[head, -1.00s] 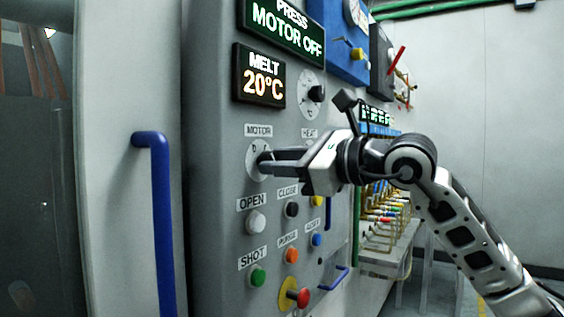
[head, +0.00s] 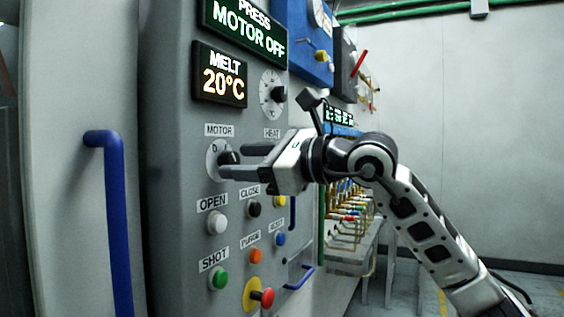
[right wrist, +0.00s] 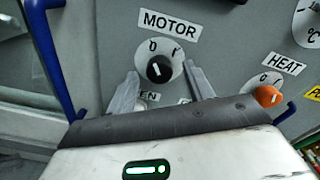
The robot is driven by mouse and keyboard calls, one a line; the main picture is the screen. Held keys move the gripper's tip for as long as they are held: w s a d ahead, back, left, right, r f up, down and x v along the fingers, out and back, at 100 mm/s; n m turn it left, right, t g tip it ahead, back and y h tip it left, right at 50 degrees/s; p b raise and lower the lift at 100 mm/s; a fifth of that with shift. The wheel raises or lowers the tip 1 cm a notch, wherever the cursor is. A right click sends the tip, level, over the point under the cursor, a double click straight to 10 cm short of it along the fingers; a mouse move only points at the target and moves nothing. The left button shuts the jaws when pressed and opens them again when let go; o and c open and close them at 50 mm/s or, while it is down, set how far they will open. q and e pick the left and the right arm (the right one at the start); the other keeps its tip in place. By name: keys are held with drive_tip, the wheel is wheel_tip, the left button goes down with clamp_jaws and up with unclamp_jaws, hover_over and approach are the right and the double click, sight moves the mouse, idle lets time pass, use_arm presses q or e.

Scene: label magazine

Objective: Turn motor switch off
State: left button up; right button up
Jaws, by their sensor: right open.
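The motor switch is a round black knob (head: 229,157) on a pale dial under the MOTOR label on the grey panel. In the right wrist view the knob (right wrist: 160,69) has a white pointer mark tilted slightly left of upright, towards the 0 mark. My right gripper (head: 238,161) is open at the dial, one finger above the other in the head view. In the right wrist view its fingertips (right wrist: 162,70) lie on either side of the knob, with gaps showing. The display (head: 245,29) above reads PRESS MOTOR OFF. My left gripper is not in view.
Below the motor dial are a white OPEN button (head: 217,224), a green SHOT button (head: 218,279) and a red button (head: 266,298) on yellow. The HEAT knob (right wrist: 268,96) is close by on the right. A blue handle (head: 118,225) stands out at left.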

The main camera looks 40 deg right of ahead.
use_arm(q)
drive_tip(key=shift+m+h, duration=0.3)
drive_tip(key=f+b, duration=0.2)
drive_tip(key=b, duration=0.2)
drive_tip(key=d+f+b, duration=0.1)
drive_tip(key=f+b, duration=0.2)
drive_tip(key=b, duration=0.1)
use_arm(e)
drive_tip(key=v, duration=1.5)
drive_tip(key=shift+s+d, duration=0.1)
